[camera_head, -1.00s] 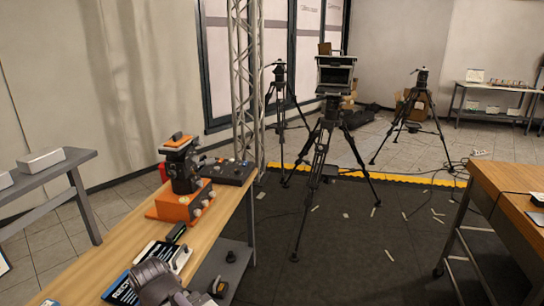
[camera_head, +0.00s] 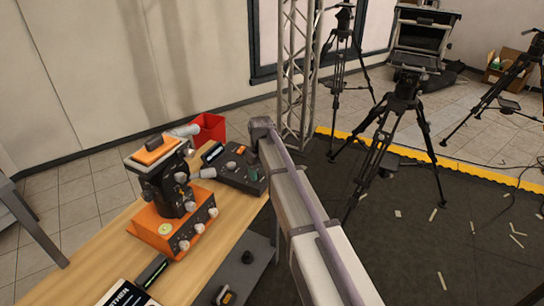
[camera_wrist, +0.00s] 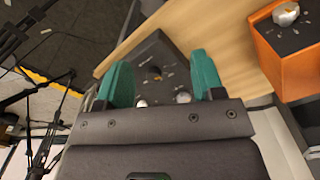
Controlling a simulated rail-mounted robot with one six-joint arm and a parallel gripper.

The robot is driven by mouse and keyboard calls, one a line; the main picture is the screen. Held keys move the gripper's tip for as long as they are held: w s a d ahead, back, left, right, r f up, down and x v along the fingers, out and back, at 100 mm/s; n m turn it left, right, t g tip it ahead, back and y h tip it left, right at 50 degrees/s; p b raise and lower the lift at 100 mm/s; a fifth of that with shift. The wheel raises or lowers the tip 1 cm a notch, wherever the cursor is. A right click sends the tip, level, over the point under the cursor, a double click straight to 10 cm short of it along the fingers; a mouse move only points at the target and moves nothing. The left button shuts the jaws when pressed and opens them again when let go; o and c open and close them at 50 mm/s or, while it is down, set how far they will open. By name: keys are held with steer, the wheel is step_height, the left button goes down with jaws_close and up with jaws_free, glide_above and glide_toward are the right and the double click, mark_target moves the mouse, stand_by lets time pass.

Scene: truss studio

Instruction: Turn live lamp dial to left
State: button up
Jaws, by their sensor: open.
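A dark control box (camera_head: 226,178) with several knobs sits at the far end of the wooden table. In the wrist view the box (camera_wrist: 148,56) lies under my gripper (camera_wrist: 160,76). The teal fingers are spread apart and empty. A dial with a small orange mark (camera_wrist: 155,73) shows on the box between them, with two silvery knobs nearer the palm. The lettering is too small to read, so I cannot tell which dial is the live lamp one. In the head view my arm reaches over the table's right edge to the box and hides part of it.
An orange device (camera_head: 172,222) with several knobs stands left of the box; its corner shows in the wrist view (camera_wrist: 290,50). A red bin (camera_head: 208,130) is behind. A truss (camera_head: 297,75) rises beyond the box, with tripods (camera_head: 392,125) to the right.

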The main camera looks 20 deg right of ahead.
steer(key=w+r+n, duration=0.2)
steer(key=w, duration=1)
steer(key=f+b, duration=0.3)
steer(key=f, duration=0.1)
steer(key=f+b, duration=0.3)
steer(key=b, duration=0.1)
steer(key=f+b, duration=0.3)
steer(key=f, duration=0.1)
steer(key=shift+s+a+f, duration=0.1)
steer(key=shift+s+f, duration=0.2)
steer(key=shift+s, duration=0.05)
steer(key=shift+r, duration=0.15)
steer(key=c, duration=0.9)
